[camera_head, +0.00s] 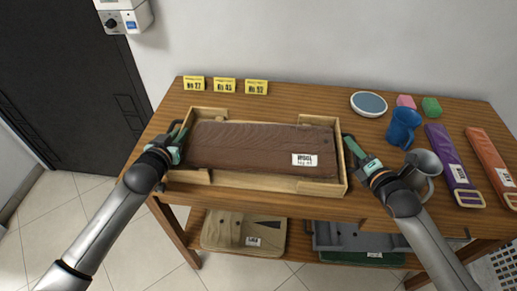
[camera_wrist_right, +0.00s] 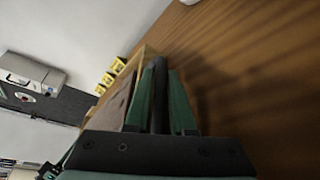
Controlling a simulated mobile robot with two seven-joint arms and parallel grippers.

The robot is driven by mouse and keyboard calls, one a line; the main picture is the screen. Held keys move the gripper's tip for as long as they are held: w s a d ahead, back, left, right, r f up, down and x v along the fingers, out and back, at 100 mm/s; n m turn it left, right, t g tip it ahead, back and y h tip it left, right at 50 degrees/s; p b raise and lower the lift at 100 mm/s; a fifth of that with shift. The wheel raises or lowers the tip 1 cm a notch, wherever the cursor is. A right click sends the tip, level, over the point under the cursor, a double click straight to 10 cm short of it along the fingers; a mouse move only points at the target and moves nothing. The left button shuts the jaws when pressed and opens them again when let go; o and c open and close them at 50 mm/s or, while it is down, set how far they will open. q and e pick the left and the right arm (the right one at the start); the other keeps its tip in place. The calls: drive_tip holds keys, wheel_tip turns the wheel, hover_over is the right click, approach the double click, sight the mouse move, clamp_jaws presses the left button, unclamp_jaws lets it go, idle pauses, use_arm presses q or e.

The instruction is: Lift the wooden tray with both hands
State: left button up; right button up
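The wooden tray (camera_head: 250,182) sits on the wooden table, with a dark handle at each end. It holds a flat brown folded piece (camera_head: 245,142) with a white label. My left gripper (camera_head: 177,143) is at the tray's left handle; whether its fingers are closed on it is too small to tell. My right gripper (camera_head: 357,151) is at the right handle. In the right wrist view, the green fingers of my right gripper (camera_wrist_right: 160,98) lie on both sides of the black handle bar (camera_wrist_right: 159,90), with little or no gap seen.
Yellow number cards (camera_head: 225,85) stand behind the tray. To its right are a round dish (camera_head: 369,103), a blue mug (camera_head: 403,127), a grey metal pitcher (camera_head: 427,165), and purple (camera_head: 453,166) and orange (camera_head: 488,160) strap-like pieces. The pitcher is close to my right arm.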

clamp_jaws()
idle(0.8)
idle(0.4)
drive_tip(key=shift+r, duration=0.25)
